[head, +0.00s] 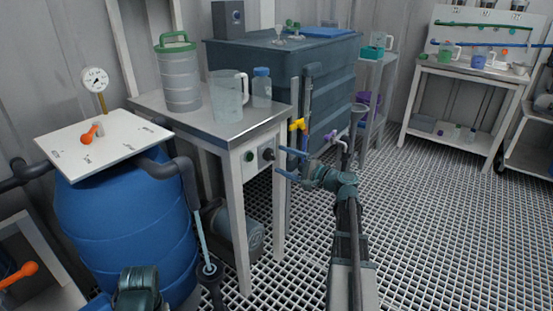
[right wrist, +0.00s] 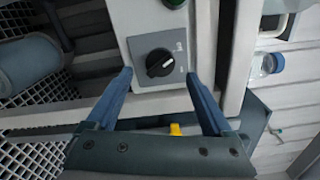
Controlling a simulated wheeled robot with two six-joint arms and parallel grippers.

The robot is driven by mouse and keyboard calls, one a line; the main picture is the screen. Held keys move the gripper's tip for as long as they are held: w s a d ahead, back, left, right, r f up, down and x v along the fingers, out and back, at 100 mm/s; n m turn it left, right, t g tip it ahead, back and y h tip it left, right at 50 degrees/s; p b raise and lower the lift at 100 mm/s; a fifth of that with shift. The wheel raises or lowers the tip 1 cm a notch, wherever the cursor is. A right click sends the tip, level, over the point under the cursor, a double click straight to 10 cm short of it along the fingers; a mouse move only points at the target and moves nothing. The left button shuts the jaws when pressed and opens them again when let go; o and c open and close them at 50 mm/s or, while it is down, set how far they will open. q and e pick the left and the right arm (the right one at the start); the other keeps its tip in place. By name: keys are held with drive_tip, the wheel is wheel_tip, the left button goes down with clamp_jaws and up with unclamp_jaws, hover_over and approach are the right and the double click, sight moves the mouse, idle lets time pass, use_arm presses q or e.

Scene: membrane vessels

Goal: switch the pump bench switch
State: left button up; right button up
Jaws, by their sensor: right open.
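The pump bench switch is a black rotary knob (right wrist: 160,62) on a dark grey plate with small markings, set in the bench's pale panel. In the head view the knob (head: 268,154) shows on the right part of the bench's front panel, partly close behind my fingertips. My right gripper (head: 279,160) is open, its two blue fingers pointing at the knob. In the right wrist view the open right gripper (right wrist: 159,75) has one finger on each side of the knob, with visible gaps. Contact cannot be told. My left gripper is not in view.
The pump bench (head: 222,123) carries a green-lidded canister (head: 179,80), a clear jug (head: 226,97) and a blue-capped bottle (head: 262,88). A green button (head: 249,156) sits beside the knob. A blue barrel (head: 125,225) stands left; a large tank (head: 265,65) stands behind. Grating floor right is clear.

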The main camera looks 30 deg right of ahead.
sight(273, 156)
drive_tip(key=v, duration=1)
drive_tip(key=x, duration=1.3)
drive_tip(key=shift+w+a, duration=0.15)
drive_tip(key=shift+w, duration=0.2)
drive_tip(key=shift+s, duration=0.1)
drive_tip(key=v, duration=1.3)
drive_tip(key=x, duration=1.3)
drive_tip(key=shift+w, duration=0.2)
drive_tip(key=m, duration=0.6)
drive_tip(key=shift+s, duration=0.1)
drive_tip(key=m, duration=0.6)
